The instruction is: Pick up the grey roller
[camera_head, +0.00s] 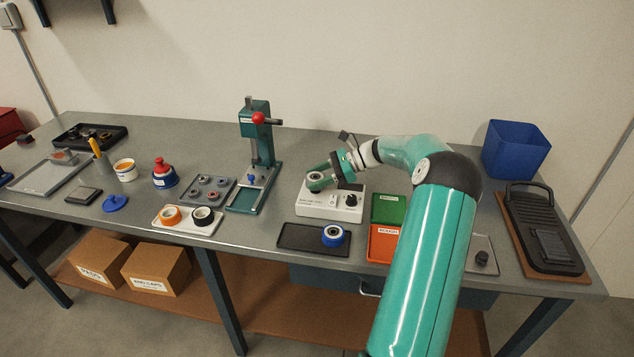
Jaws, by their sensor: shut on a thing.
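My gripper (325,178) is over the left part of a white tester box (318,203), at the middle of the bench. Its jaws are shut on a small round dark-grey piece, which looks like the grey roller (316,176). The fingers cover part of the roller. I cannot tell whether it still touches the box or is clear of it. A blue roller (333,236) with a pale centre sits on a black tray (296,236) in front of the box.
A teal press (255,150) with a red knob stands left of the box. Green (388,208) and orange-red (382,245) bins lie right, partly behind my arm. A white tray (187,231) holds orange and black rings. A blue bin (515,150) stands at the back right.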

